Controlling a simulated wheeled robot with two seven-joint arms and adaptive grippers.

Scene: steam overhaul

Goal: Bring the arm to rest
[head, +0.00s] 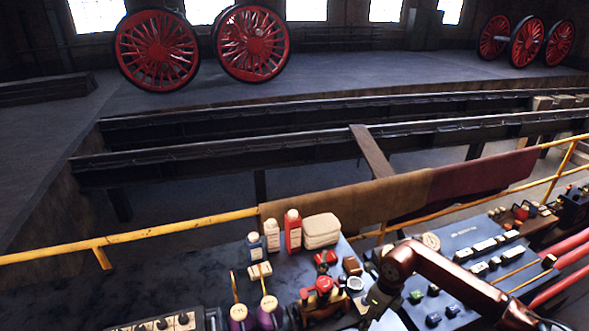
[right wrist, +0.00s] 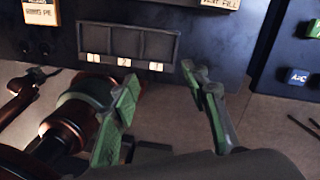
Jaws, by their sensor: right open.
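My right arm, brown and jointed, reaches in from the lower right of the head view. Its gripper (head: 374,302) hangs low over the workbench, beside a small red and black model engine (head: 320,300). In the right wrist view the green-padded fingers of my right gripper (right wrist: 168,108) are wide apart with nothing between them. Beyond them is a dark panel with a three-part recess (right wrist: 128,45). A copper-coloured cylinder (right wrist: 72,120) lies close to the left finger; I cannot tell whether they touch. My left gripper is out of view.
Two purple-based oilers (head: 268,312) stand in front. A yellow rail (head: 130,240) runs behind. A control panel (head: 478,250) lies right. The bench's left part is mostly clear.

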